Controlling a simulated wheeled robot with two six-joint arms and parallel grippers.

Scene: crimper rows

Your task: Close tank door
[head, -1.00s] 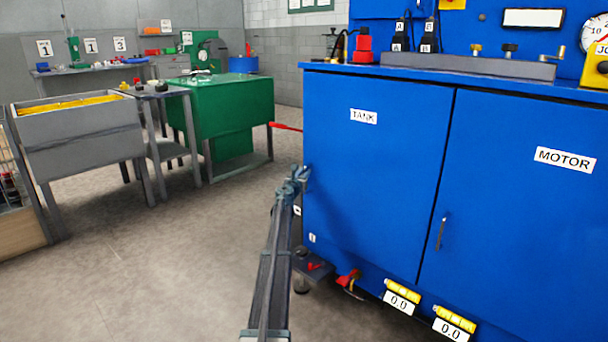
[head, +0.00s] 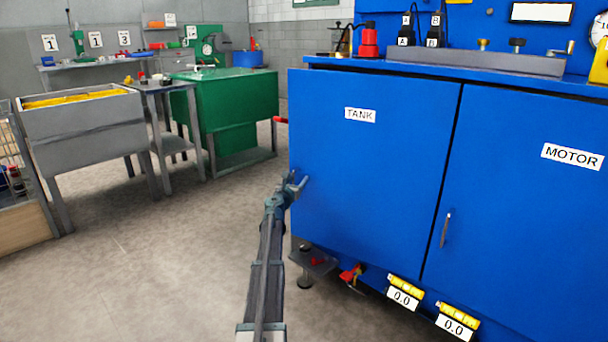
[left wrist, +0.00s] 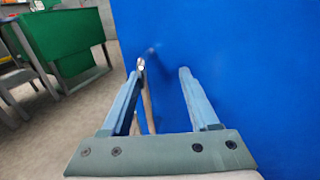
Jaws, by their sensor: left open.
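The blue tank door (head: 365,180), with a TANK label, is the left door of the cabinet. It stands slightly ajar: its left edge juts out past the cabinet top, with a dark gap above it. My left gripper (head: 297,184) is at this left edge, in front of the door. In the left wrist view my left gripper (left wrist: 163,72) is open. A thin metal bar, apparently the door handle (left wrist: 147,105), shows between the fingers, close to the left one. I cannot tell whether they touch. My right gripper is not in view.
The motor door (head: 520,220) beside it looks shut, with a handle (head: 445,230). A pedal (head: 316,261) and a red valve (head: 350,273) sit low under the cabinet. A green tank (head: 235,105) and a grey bin (head: 85,133) stand left. The floor between is clear.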

